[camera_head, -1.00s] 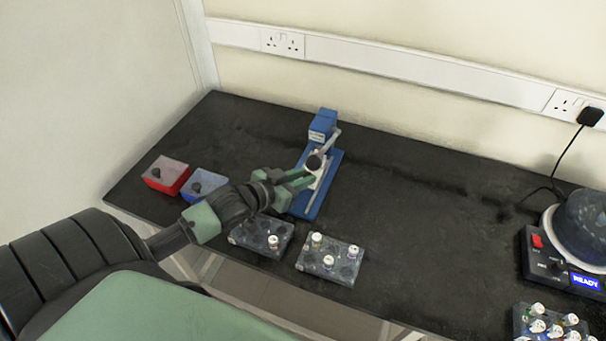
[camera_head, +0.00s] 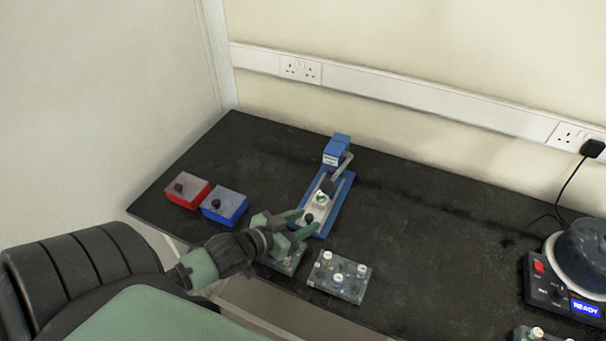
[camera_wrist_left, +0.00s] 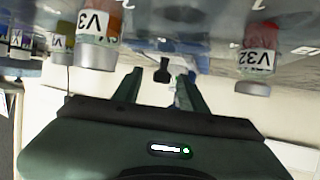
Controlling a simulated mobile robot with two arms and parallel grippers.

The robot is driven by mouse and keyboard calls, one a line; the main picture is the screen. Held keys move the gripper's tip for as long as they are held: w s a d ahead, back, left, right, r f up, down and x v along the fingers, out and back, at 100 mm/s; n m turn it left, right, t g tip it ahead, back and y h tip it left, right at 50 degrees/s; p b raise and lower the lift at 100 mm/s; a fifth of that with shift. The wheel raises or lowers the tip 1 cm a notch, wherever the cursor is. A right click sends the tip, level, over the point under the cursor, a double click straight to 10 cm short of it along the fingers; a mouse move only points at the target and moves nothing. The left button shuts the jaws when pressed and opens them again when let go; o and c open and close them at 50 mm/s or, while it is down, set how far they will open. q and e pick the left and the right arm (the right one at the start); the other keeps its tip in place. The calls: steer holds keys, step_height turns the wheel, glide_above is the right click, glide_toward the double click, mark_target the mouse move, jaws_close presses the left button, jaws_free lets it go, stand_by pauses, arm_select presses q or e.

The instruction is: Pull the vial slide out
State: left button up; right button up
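The blue press-like device (camera_head: 345,196) stands on the dark bench. A pale slide (camera_head: 315,208) lies along its base, with a dark knob (camera_head: 309,218) at its near end. A small vial with green on it (camera_head: 320,197) sits on the slide, just in front of the lever's dark end (camera_head: 327,186). My left gripper (camera_head: 300,223) is at the near end of the device, its fingers apart and pointing at the knob. In the left wrist view the fingers (camera_wrist_left: 158,92) are apart, with the dark knob (camera_wrist_left: 162,72) past their tips. My right gripper is not seen.
A vial rack (camera_head: 340,278) stands close in front; another is partly hidden under my gripper. Vials (camera_wrist_left: 98,40) and (camera_wrist_left: 257,62) flank my fingers in the wrist view. Red (camera_head: 187,194) and blue (camera_head: 224,206) boxes stand left.

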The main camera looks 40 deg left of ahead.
arm_select(q)
steer(key=shift+s, duration=0.15)
steer(key=v, duration=0.6)
steer(key=shift+s, duration=0.1)
steer(key=shift+s+a+r, duration=0.15)
steer(key=shift+s+r, duration=0.15)
steer(key=shift+s, duration=0.25)
